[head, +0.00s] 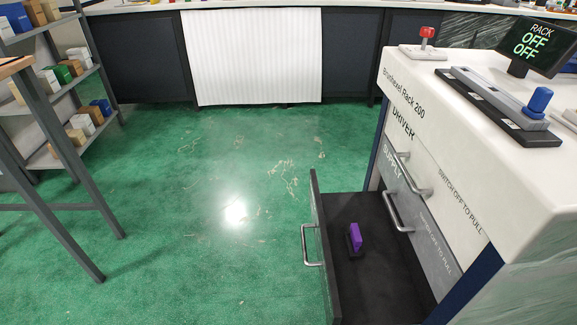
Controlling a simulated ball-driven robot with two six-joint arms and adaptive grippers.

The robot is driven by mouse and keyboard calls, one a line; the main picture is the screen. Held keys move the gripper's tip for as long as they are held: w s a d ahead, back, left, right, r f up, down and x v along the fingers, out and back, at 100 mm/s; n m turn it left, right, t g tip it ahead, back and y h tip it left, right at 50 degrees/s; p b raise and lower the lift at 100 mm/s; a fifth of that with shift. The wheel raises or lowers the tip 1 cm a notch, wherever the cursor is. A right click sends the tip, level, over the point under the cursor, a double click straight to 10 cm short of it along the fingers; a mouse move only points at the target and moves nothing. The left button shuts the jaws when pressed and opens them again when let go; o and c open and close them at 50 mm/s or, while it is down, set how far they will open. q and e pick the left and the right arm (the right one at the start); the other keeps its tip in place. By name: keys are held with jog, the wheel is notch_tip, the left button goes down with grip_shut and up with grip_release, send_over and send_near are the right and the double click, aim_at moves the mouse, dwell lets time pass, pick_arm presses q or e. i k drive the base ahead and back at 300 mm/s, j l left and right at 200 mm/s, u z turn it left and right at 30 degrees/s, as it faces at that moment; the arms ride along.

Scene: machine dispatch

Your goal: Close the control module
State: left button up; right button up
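A white rack cabinet (470,120) lettered "Brushexel Rack 200" stands at the right. Its lowest drawer (318,235) is pulled far out to the left, with a bar handle (307,245) on its front. I see no label on this drawer, so I cannot read whether it is the control module. A purple block on a dark base (355,236) sits on its black floor. Above it, the module fronts marked DRIVER (404,135) and SUPPLY (393,163) look shut. Neither of my grippers is in view.
On the rack top are a display (541,46) reading "RACK OFF OFF", a slider with a blue knob (539,100) and a red-knobbed lever (427,35). Shelves with boxes (75,80) stand at the left.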

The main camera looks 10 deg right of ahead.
aim_at(385, 282)
jog(key=j+z, duration=0.15)
jog(key=z, duration=0.3)
jog(key=j+z, duration=0.15)
jog(key=z, duration=0.3)
